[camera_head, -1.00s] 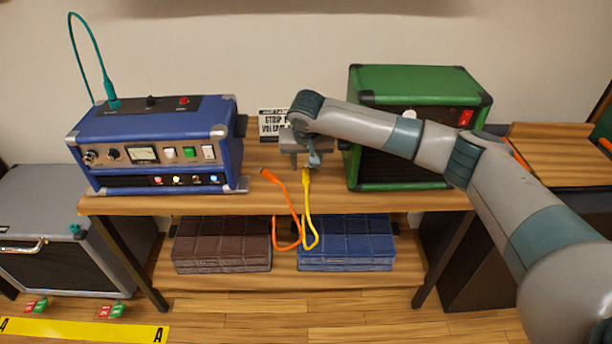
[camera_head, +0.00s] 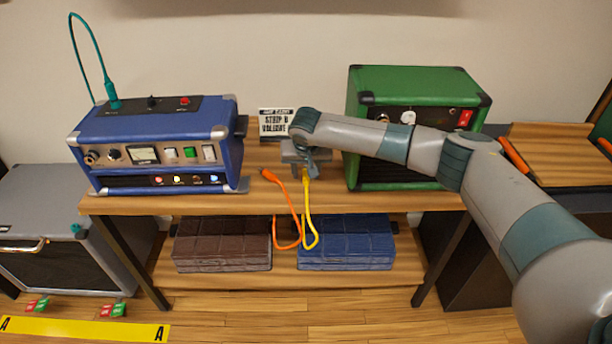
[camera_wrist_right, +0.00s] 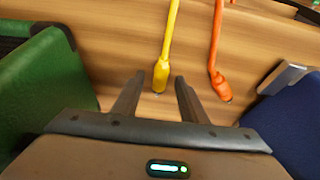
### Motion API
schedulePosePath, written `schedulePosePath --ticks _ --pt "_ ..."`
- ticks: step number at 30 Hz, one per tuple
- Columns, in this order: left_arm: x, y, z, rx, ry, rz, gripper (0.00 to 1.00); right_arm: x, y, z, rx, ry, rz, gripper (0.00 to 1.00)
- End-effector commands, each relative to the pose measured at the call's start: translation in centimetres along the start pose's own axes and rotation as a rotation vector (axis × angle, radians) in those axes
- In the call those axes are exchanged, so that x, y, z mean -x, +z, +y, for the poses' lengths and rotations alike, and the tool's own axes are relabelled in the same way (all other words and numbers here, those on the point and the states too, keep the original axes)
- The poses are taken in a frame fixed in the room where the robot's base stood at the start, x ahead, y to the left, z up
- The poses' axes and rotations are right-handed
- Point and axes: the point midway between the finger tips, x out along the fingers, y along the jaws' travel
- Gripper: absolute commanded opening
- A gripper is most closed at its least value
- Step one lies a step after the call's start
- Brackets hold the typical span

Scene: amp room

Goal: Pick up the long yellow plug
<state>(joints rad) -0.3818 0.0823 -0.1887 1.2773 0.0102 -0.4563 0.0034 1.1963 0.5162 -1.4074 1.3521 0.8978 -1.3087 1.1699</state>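The yellow plug (camera_head: 306,177) lies on the wooden table at its front part, with its yellow cable hanging over the edge. In the right wrist view the plug (camera_wrist_right: 161,76) shows between the fingertips. My right gripper (camera_wrist_right: 158,84) is open, its two fingers apart on either side of the plug's end, with gaps between. In the head view my right gripper (camera_head: 304,160) is just above the table, right behind the plug. Whether the fingers are level with the plug is hard to tell. My left gripper is not in view.
An orange plug (camera_head: 268,175) lies just left of the yellow one, also with a hanging cable. A blue amplifier (camera_head: 165,150) stands at left and a green amplifier (camera_head: 415,85) at right. A small sign (camera_head: 274,123) stands behind.

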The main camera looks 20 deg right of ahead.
Motion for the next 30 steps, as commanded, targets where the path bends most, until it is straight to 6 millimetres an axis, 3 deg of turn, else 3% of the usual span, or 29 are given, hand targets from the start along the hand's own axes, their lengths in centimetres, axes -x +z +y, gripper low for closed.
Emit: schedulePosePath --ticks 6,11,23,30 --pt "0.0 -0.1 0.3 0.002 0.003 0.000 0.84 0.0 0.0 0.0 0.000 0.000 0.000 0.37" --pt "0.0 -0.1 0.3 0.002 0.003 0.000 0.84 0.0 0.0 0.0 0.000 0.000 0.000 0.00" --pt "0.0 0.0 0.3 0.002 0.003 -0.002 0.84 0.3 -0.2 0.0 0.000 0.000 0.001 0.00" --pt "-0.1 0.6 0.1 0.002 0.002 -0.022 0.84 2.6 -1.1 0.0 -0.001 -0.002 0.002 0.00"
